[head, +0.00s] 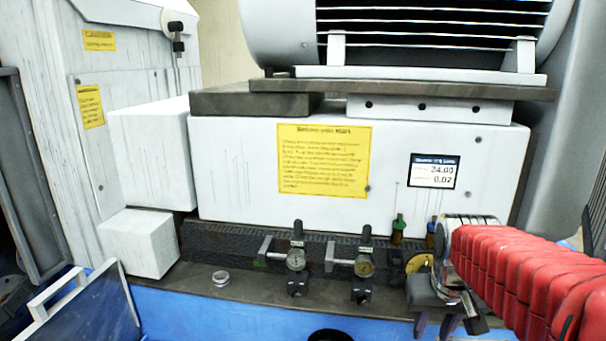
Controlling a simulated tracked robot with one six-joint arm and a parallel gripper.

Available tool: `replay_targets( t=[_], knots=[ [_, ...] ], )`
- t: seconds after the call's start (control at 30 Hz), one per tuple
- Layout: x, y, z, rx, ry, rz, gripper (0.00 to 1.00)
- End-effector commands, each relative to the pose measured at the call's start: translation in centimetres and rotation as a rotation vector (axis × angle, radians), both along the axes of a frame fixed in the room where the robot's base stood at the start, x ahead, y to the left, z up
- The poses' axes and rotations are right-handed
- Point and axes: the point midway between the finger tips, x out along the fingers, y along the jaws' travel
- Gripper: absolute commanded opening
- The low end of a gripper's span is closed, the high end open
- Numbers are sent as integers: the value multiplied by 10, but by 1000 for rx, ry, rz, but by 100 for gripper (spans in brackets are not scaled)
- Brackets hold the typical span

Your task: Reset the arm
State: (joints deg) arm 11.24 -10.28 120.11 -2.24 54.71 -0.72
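My arm, in a red ribbed cover, comes in from the right edge of the head view. My gripper (435,325) is at its end, at the lower right, in front of the grinder's ledge. Its dark grey fingers point down and stand apart, with nothing visible between them. The fingertips are small in the view and partly overlap the blue front.
The white grinder (240,165) fills the back. Two dial gauges (296,260) (364,266) stand on its ledge, left of my gripper. A silver ring (220,278) lies further left. A black round part (330,335) shows at the bottom edge. A hinged panel (85,310) is at the lower left.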

Motion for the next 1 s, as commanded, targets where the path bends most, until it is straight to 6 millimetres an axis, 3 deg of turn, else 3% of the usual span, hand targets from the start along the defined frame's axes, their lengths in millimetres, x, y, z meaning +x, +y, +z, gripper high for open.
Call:
replay_targets(
  t=[0.2,0.6,0.8,1.0],
  knots=[
    [-44,28,-4,11,-34,30,30],
    [-113,68,-15,24,-110,99,30],
    [-136,82,-9,23,-170,141,30],
    [-139,90,7,20,-226,169,30]
  ],
)
